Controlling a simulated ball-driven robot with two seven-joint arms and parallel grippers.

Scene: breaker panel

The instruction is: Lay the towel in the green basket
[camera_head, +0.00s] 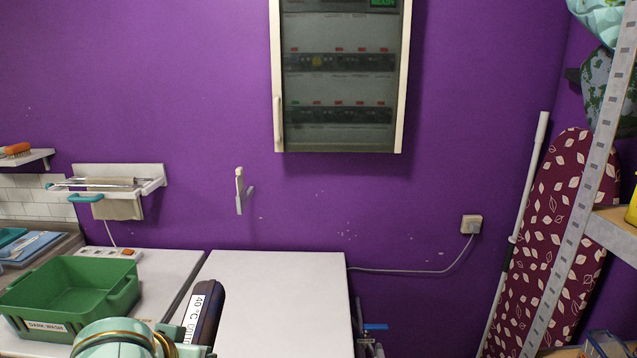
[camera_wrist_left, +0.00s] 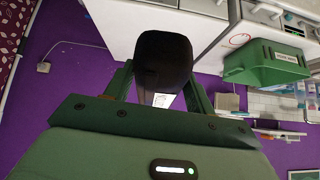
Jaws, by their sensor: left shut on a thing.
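The dark navy towel (camera_head: 209,312), a rolled or folded bundle with a white "40 °C" label, is in my left gripper (camera_head: 188,338) at the bottom of the head view. In the left wrist view the towel (camera_wrist_left: 163,60) sits between the two fingers of the left gripper (camera_wrist_left: 160,92), which is shut on it. The green basket (camera_head: 122,292), labelled "DARK WASH", stands on the white top to the left of the towel, apart from it; its visible inside looks empty. It also shows in the left wrist view (camera_wrist_left: 262,70). My right gripper is not in view.
A wall rack (camera_head: 150,180) with a beige cloth hangs behind the basket. The white top (camera_head: 285,290) right of the towel is clear. A breaker panel (camera_head: 340,80) is on the purple wall. An ironing board (camera_head: 550,230) and a shelf post stand at right.

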